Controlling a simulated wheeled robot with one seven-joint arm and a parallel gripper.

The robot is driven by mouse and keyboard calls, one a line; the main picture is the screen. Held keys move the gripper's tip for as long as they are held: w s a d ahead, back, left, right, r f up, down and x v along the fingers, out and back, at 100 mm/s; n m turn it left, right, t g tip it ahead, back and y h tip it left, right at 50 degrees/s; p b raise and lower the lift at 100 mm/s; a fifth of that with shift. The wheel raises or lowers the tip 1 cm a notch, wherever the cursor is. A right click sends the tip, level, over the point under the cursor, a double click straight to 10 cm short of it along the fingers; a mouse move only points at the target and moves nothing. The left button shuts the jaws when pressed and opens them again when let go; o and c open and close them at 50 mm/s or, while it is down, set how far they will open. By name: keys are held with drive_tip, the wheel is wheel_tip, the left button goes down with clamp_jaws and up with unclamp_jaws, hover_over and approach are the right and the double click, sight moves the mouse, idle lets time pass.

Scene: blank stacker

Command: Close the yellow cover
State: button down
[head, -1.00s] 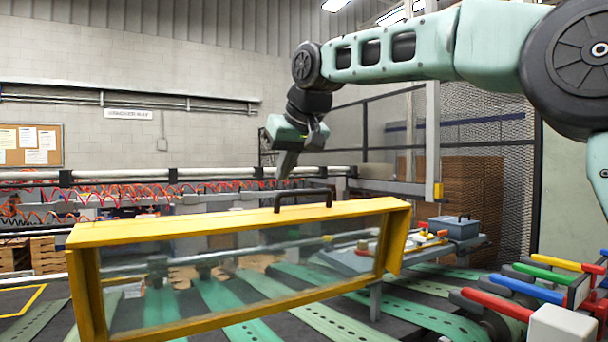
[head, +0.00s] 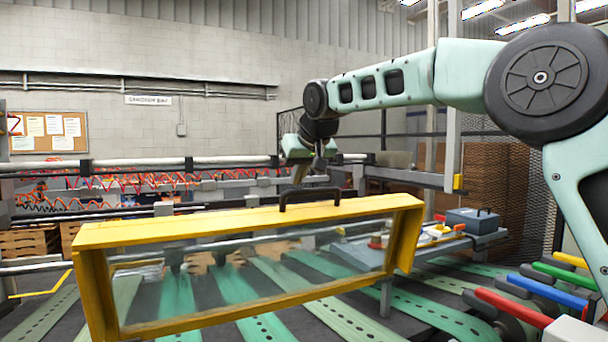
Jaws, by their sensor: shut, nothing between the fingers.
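The yellow cover (head: 240,227) is a yellow frame with a clear pane, standing raised and slightly tilted across the middle of the head view. A dark handle (head: 309,192) sits on its top edge, right of centre. My gripper (head: 300,176) is just behind and above the handle, pointing down. Its fingers are shut and empty.
Green perforated belts (head: 340,314) run beneath the cover. A grey side table (head: 485,239) with a blue-grey box (head: 471,221) stands to the right. Coloured levers (head: 555,290) are at the lower right. A rail with red coiled hoses (head: 120,187) lies behind.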

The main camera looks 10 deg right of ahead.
drive_tip(key=shift+s+d+r, duration=0.1)
drive_tip(key=shift+s+d, duration=0.05)
drive_tip(key=shift+s, duration=0.7)
drive_tip(key=shift+s+d+f, duration=0.15)
drive_tip(key=shift+s+f, duration=0.3)
drive_tip(key=shift+s, duration=0.3)
drive_tip(key=shift+s+f, duration=0.1)
drive_tip(key=shift+f, duration=0.1)
